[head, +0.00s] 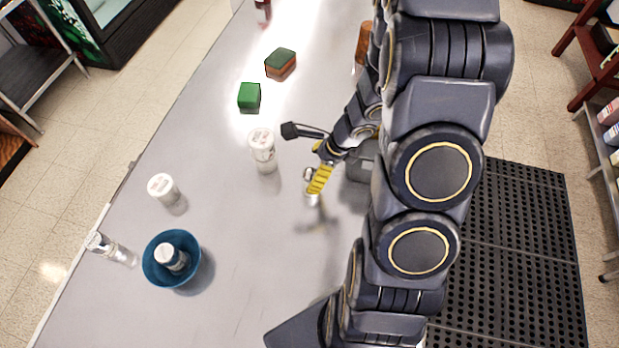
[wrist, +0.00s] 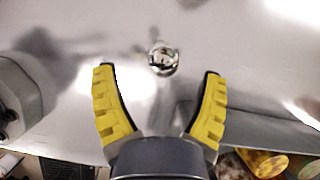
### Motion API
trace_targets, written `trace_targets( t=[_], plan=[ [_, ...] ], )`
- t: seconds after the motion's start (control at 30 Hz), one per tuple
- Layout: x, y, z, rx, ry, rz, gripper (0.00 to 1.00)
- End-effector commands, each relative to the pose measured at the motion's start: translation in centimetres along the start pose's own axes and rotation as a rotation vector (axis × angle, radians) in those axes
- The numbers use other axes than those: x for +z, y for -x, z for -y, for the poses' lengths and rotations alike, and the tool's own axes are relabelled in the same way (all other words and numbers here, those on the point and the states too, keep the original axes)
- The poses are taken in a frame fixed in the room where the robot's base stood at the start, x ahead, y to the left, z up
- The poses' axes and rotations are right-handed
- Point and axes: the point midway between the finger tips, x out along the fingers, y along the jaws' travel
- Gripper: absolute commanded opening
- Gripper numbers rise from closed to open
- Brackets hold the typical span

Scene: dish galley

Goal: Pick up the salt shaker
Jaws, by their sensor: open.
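A small item with a shiny round metal top, which looks like the salt shaker (wrist: 163,59), shows in the wrist view between and just beyond my fingertips. In the head view a small silvery part of it (head: 308,174) shows beside my yellow finger, which hides much of the rest. My gripper (wrist: 158,70) is open, with a yellow-padded finger on either side and clear gaps to the metal top. In the head view my gripper (head: 300,164) is low over the grey counter (head: 235,225). I cannot read any label on the item.
A white-lidded jar (head: 262,147) stands left of my gripper. Further left are another white jar (head: 163,187), a clear jar (head: 111,250) and a blue bowl (head: 190,275) holding a small jar (head: 172,258). A green block (head: 249,97) and a sponge (head: 281,63) lie farther back.

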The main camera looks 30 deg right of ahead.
Motion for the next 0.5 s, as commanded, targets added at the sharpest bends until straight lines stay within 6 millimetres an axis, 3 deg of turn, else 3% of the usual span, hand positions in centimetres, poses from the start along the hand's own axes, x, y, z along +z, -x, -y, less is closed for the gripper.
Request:
trace_targets(
  t=[0.23, 0.5],
  plan=[
    [0.0, -1.5, 0.1, 0.004, 0.001, 0.003, 0.73],
    [-0.1, -4.8, 0.3, 0.005, 0.001, 0.003, 0.73]
  ],
)
